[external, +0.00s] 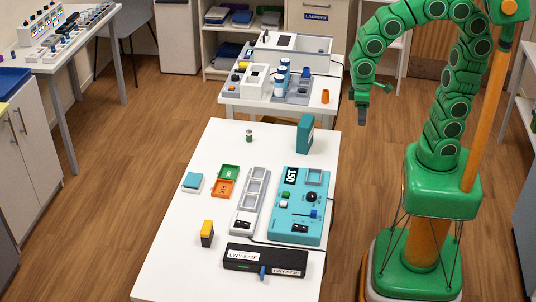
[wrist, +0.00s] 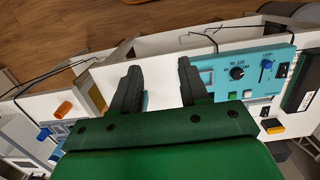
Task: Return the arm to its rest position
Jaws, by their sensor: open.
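My arm is green and jointed. It arches up from its green base at the right of the external view and curves over to the left. My gripper (external: 373,103) hangs at the arm's end, in the air beyond the right edge of the white table. In the wrist view my gripper (wrist: 160,84) shows two dark fingers spread apart. Nothing is held between them.
The near white table (external: 187,240) carries a teal panel (external: 288,233), a grey tray strip (external: 244,220), a black labelled box (external: 266,260) and an upright teal box (external: 305,134). A second table behind holds an orange cup (external: 325,96) and white bottles. Wooden floor is clear between table and base.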

